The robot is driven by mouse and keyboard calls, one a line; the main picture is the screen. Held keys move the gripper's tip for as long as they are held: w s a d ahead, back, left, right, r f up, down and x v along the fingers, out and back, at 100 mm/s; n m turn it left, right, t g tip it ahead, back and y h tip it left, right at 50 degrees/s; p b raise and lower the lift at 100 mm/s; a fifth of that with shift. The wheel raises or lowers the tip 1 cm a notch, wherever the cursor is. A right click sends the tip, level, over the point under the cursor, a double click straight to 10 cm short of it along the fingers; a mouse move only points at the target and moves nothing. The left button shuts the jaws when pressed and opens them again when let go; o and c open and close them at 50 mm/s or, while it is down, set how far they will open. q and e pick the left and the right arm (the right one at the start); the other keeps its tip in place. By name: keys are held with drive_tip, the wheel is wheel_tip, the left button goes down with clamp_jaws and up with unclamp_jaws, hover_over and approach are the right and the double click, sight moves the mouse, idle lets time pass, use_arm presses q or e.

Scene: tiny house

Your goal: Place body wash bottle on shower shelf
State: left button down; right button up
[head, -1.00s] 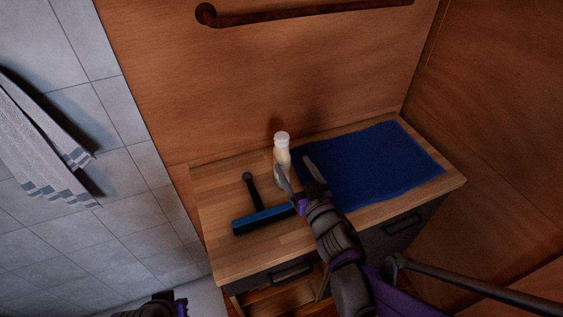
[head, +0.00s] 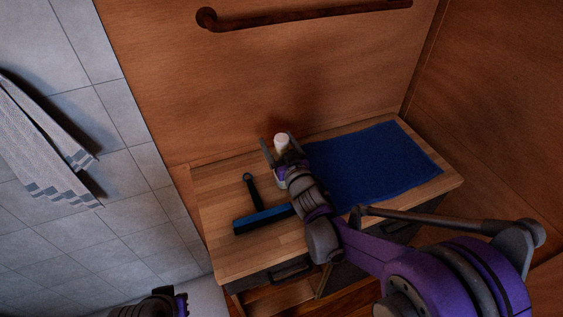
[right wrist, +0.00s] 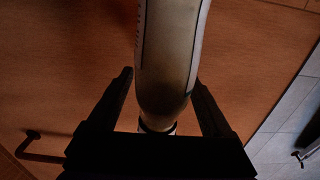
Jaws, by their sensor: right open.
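The body wash bottle (head: 281,140) is pale with a white cap. It stands upright on the wooden cabinet top, and its lower part is hidden behind my gripper in the head view. My right gripper (head: 280,147) is open with its fingers on either side of the bottle. In the right wrist view the bottle (right wrist: 170,60) fills the space between the two dark fingers, with small gaps visible at both sides. No shower shelf can be made out. My left gripper's fingers are not seen.
A blue-edged squeegee (head: 262,219) lies left of the bottle on the cabinet top (head: 235,259). A blue mat (head: 375,165) lies to the right. A brown bar (head: 300,14) is on the wooden wall behind. A striped towel (head: 45,150) hangs on the tiled wall at left.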

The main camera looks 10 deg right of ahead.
clamp_jaws()
idle(0.3)
idle(1.1)
